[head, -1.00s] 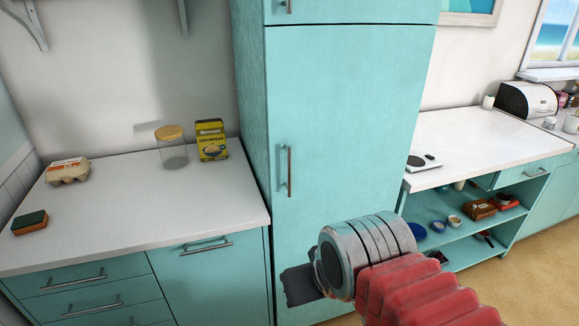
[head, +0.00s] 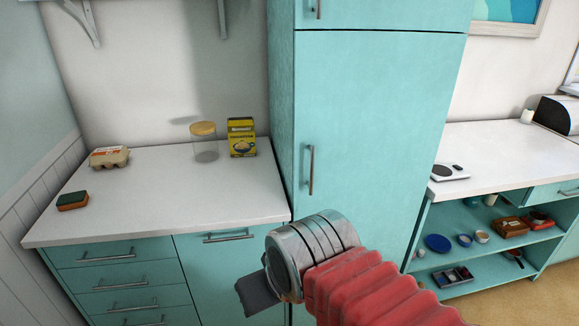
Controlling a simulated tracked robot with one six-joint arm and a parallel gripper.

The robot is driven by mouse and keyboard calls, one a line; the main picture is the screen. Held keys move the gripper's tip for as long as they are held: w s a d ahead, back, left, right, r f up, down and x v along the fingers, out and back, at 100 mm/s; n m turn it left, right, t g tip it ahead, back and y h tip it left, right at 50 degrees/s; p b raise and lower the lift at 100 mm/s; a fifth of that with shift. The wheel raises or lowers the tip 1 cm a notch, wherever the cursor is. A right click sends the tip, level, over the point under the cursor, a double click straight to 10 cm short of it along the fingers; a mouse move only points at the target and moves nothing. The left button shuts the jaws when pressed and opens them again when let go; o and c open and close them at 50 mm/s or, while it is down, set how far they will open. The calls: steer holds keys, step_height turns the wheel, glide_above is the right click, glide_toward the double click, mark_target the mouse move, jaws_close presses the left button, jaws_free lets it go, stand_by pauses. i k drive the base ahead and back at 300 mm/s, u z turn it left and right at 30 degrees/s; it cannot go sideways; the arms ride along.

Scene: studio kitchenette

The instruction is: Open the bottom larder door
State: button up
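The larder is a tall turquoise cabinet in the middle of the head view. Its bottom larder door (head: 375,120) looks shut, flush with the cabinet. The door's vertical metal handle (head: 311,170) is on its left side. My gripper (head: 256,292) is low in the view, below and left of the handle and apart from it. It shows as a dark piece beyond the silver wrist and red sleeve. Its fingers are mostly hidden by the wrist, so I cannot tell whether it is open. My arm covers the lower part of the door.
A white counter (head: 130,215) with drawers stands left of the larder. It holds a sponge (head: 72,201), egg carton (head: 109,157), glass jar (head: 205,145) and yellow box (head: 241,137). An open-shelved unit (head: 470,222) stands on the right. Tan floor (head: 470,302) shows at lower right.

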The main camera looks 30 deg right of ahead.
mark_target(371, 107)
steer(key=u, duration=0.55)
steer(key=i, duration=1.1)
steer(key=z, duration=1.2)
